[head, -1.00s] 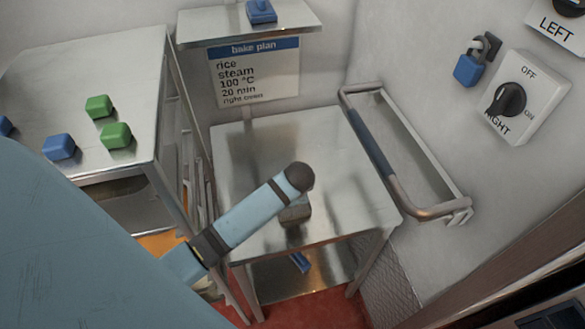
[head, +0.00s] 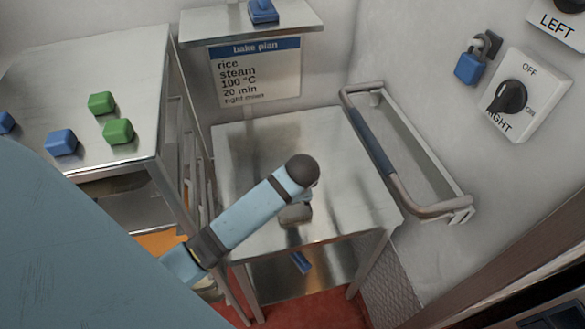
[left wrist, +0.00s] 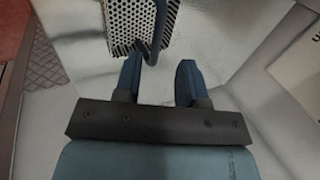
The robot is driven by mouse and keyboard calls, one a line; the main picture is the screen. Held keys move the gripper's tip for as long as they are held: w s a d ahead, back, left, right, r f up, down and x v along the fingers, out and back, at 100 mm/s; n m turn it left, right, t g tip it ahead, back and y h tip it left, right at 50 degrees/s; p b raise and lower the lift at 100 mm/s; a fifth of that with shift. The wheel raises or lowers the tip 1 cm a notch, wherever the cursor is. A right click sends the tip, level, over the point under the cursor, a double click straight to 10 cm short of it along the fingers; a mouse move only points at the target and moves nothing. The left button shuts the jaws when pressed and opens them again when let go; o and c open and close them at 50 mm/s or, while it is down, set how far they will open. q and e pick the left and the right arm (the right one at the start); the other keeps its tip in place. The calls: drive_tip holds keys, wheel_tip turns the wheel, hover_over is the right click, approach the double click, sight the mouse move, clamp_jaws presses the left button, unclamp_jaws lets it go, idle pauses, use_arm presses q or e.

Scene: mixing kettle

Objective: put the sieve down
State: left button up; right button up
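The sieve (left wrist: 133,22), a perforated metal box with a blue handle (left wrist: 158,32), shows at the top of the left wrist view, over the shiny table top. My left gripper (left wrist: 158,72) is open: its two dark blue fingers stand apart with a gap between them. The handle's lower end is close to the left finger; I cannot tell whether they touch. In the head view a small grey box, probably the sieve (head: 295,214), is on the steel table (head: 250,150), partly covered by my left arm. My right gripper is not in view.
A steel counter (head: 100,65) at left holds green blocks (head: 118,131) and blue blocks (head: 61,142). A rail (head: 370,140) runs along the table's right side. A shelf (head: 295,22) and bake plan sign (head: 255,75) are behind. The table's back part is clear.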

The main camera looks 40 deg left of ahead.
use_arm(q)
drive_tip(key=v, duration=0.7)
drive_tip(key=s+d+f+n+t+h, duration=0.2)
drive_tip(key=s+d+f+t+h, duration=0.1)
drive_tip(key=s+f, duration=0.4)
drive_tip(key=s+d+f+n+t+h, duration=0.3)
drive_tip(key=s+d+f+t, duration=0.1)
drive_tip(key=s+f, duration=0.4)
drive_tip(key=shift+s+t+b, duration=0.2)
drive_tip(key=shift+t+b, duration=0.1)
drive_tip(key=shift+t, duration=0.2)
drive_tip(key=shift+d, duration=0.15)
